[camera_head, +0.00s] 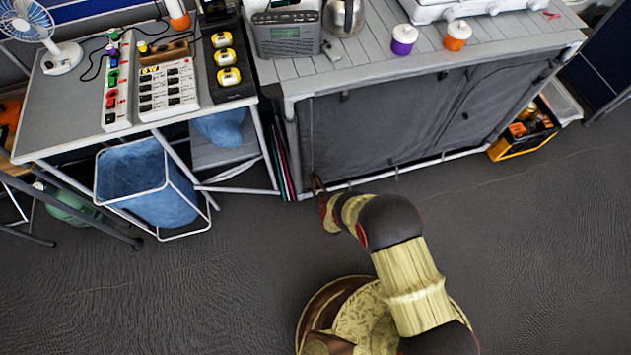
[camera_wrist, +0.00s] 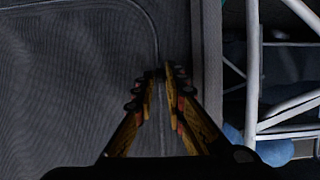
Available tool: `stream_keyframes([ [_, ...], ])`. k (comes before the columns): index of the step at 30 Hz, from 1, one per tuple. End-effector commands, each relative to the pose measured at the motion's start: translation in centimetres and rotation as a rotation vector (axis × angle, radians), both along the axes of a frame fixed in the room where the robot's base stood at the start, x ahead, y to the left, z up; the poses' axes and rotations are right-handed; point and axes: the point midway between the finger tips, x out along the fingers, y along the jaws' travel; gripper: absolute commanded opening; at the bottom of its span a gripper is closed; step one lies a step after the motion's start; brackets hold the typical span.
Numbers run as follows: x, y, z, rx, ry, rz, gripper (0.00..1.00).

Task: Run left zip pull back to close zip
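The grey fabric front of the cabinet (camera_head: 385,120) hangs flat below the slatted counter. A thin zip line (camera_wrist: 156,35) runs along the edge of the fabric in the wrist view, curving left near the top and passing down between my fingers. My gripper (camera_head: 318,184) is at the lower left corner of the fabric front. In the wrist view its fingertips (camera_wrist: 161,75) come close together around a small dark piece, which looks like the left zip pull (camera_wrist: 158,73). The pull is tiny and partly hidden by the fingers, and cannot be made out in the head view.
A pale cabinet frame post (camera_wrist: 208,60) stands close beside my gripper. A blue bin (camera_head: 150,188) in a white frame and a table (camera_head: 70,125) are to the left. A yellow-black toolbox (camera_head: 524,132) sits at the right end. The floor in front is clear.

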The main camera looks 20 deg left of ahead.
Motion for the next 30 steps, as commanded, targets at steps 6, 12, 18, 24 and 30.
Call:
stream_keyframes([
  [6,0.00,0.00,0.00,0.000,0.000,0.000,0.00],
  [12,-0.01,0.00,0.00,0.000,0.000,0.000,0.00],
  [18,-0.02,0.00,-0.01,0.000,0.000,0.000,0.00],
  [24,-0.02,0.00,-0.01,0.000,0.000,0.000,0.00],
  [30,-0.57,0.03,-0.56,-0.001,0.002,0.001,0.00],
])
